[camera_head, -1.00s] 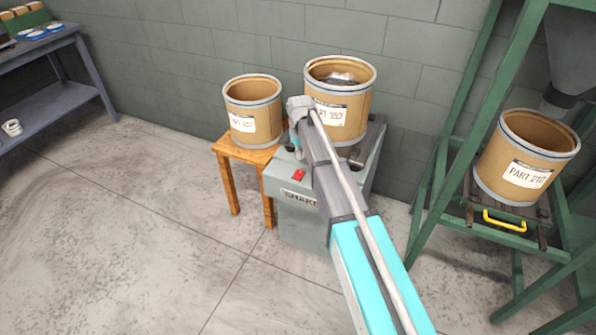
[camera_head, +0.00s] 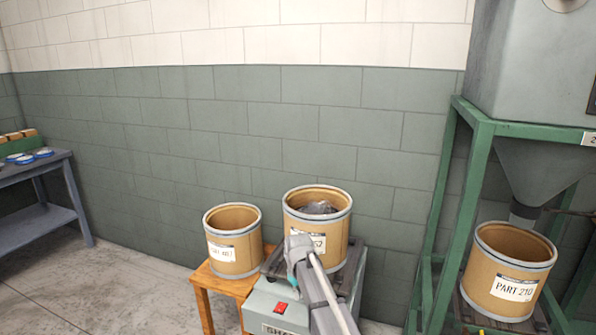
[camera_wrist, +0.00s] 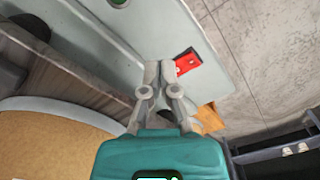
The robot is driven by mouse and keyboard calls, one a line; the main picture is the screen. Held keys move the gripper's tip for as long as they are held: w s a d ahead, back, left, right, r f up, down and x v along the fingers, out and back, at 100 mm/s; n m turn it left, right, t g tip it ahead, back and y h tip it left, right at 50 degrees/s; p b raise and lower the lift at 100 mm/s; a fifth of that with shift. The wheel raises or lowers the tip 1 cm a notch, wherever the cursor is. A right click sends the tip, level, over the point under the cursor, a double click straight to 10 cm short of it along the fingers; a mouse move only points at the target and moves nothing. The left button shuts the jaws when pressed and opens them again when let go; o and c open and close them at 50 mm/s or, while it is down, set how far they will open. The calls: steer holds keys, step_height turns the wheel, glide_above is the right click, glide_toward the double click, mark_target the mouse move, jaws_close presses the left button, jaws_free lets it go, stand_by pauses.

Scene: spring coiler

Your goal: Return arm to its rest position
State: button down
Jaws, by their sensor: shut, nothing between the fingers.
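My gripper (camera_wrist: 160,70) is shut and empty in the wrist view, its two finger tips together beside a red switch (camera_wrist: 187,62). The switch sits on the pale grey top of a shaker machine (camera_wrist: 130,30). In the head view my arm reaches up from the bottom to the front of a drum (camera_head: 320,262) on the shaker (camera_head: 272,318). My wrist covers part of that drum's label. The red switch also shows in the head view (camera_head: 281,308), left of my arm. The fingers are hard to make out there.
A second drum (camera_head: 233,255) stands on a wooden stool (camera_head: 208,290) at the left. A drum marked PART 210 (camera_head: 510,270) stands under a hopper (camera_head: 540,170) in a green frame (camera_head: 458,190). A workbench (camera_head: 50,220) is at far left. Floor between is clear.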

steer(key=s+d+m, duration=0.6)
steer(key=s+d, duration=1.1)
steer(key=s, duration=0.5)
step_height(320, 180, up, 23)
steer(key=p, duration=2.3)
steer(key=shift+w+r+m, duration=0.15)
steer(key=shift+m, duration=0.15)
steer(key=shift+d, duration=0.2)
